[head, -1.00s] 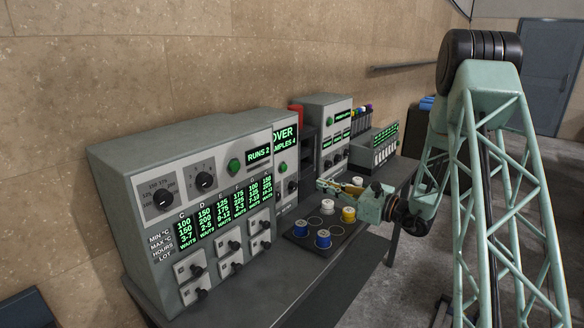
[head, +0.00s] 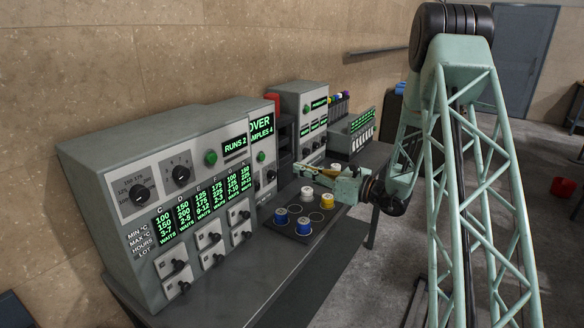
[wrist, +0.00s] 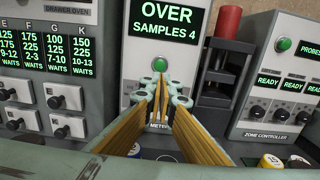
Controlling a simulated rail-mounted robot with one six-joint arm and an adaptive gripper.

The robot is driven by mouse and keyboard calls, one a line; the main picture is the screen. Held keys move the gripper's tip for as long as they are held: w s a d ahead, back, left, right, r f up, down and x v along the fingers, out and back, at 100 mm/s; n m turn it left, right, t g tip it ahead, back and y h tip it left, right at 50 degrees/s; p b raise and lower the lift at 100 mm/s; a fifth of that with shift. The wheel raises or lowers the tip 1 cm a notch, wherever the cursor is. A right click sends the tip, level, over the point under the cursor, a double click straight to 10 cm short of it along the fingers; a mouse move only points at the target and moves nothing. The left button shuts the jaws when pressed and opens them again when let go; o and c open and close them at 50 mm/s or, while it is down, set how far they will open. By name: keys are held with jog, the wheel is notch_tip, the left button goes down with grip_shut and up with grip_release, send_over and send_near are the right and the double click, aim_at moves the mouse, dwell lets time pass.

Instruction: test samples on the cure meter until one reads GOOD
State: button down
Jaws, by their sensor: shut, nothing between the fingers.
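The cure meter (head: 261,135) is the narrow grey cabinet showing "OVER" and "SAMPLES 4"; its front (wrist: 172,28) faces me in the wrist view. A green button (wrist: 160,62) sits below its display. My gripper (head: 299,168) is shut and empty, in front of the meter; its fingertips (wrist: 160,88) appear just below the button. I cannot tell whether they touch the panel. Another pale sample (head: 336,167) is partly hidden behind my gripper.
The drawer oven (head: 190,190) shows "RUNS 2" and stands left of the meter. A red cylinder (wrist: 229,35) tops a dark press between the meter and the zone controller (wrist: 285,80), which reads READY. A rack (head: 350,130) stands farther back.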

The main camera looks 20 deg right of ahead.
aim_at(263, 158)
jog(key=shift+b+x, duration=0.6)
jog(key=shift+x, duration=6.15)
jog(key=shift+a, duration=0.1)
jog(key=shift+x, duration=0.8)
jog(key=shift+s, duration=0.1)
jog(key=v, duration=1.3)
jog(key=shift+s+d, duration=0.25)
jog(key=shift+d, duration=0.1)
